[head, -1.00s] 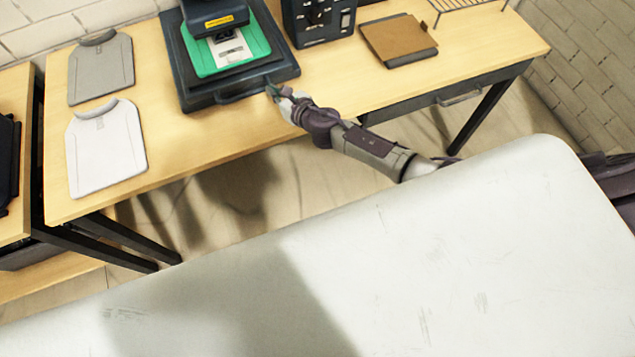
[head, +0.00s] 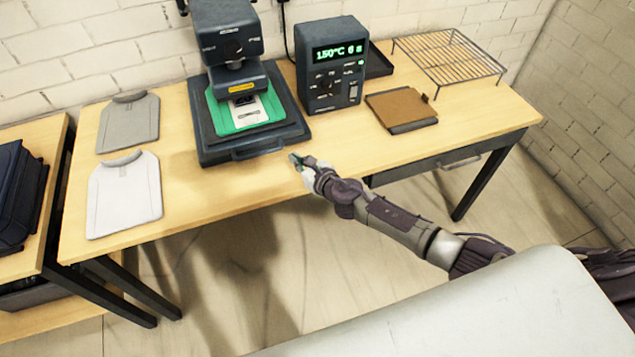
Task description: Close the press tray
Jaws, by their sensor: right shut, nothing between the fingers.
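The heat press (head: 228,45) stands at the back of the wooden table. Its dark press tray (head: 208,148) lies at its base, with a handle (head: 258,149) on the front edge. A green garment (head: 222,119) with a pale printed patch (head: 252,110) lies on the tray, partly below the press head. I cannot tell exactly how far the tray sticks out. My left gripper is not in view.
A control box (head: 325,85) reading 150°C stands right of the press. A brown pad (head: 400,105) and a wire rack (head: 450,58) lie farther right. Grey (head: 128,125) and white (head: 125,195) folded shirts lie left. The table's front middle is clear.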

